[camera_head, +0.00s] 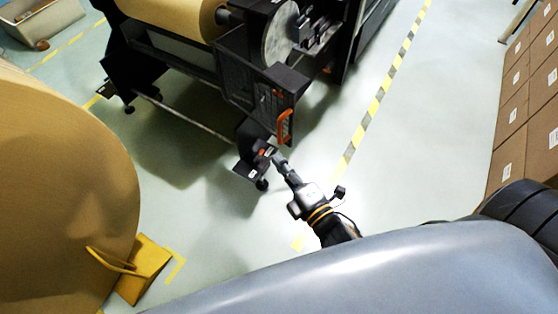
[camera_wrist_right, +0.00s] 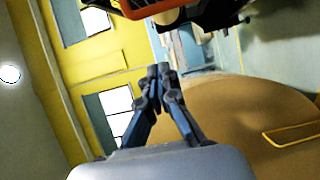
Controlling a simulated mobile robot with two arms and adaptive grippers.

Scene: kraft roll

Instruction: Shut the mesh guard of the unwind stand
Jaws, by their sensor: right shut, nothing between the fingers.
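The unwind stand (camera_head: 180,60) is a dark machine at the top of the head view, carrying a kraft roll (camera_head: 175,14). Its dark mesh guard (camera_head: 245,85) is at the stand's near right end and has an orange handle (camera_head: 284,127). I cannot tell from this angle how far the guard stands open. My right gripper (camera_head: 275,157) is just below the handle in the head view, apart from it. In the right wrist view its fingertips (camera_wrist_right: 159,70) are together and empty, with the orange handle (camera_wrist_right: 143,10) at the top edge. My left gripper is out of view.
A large kraft roll (camera_head: 60,190) fills the left, with a yellow chock (camera_head: 146,268) beside it. Stacked cartons (camera_head: 520,110) line the right. A grey bin (camera_head: 40,22) is at the top left. Floor is clear around the striped line (camera_head: 372,110).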

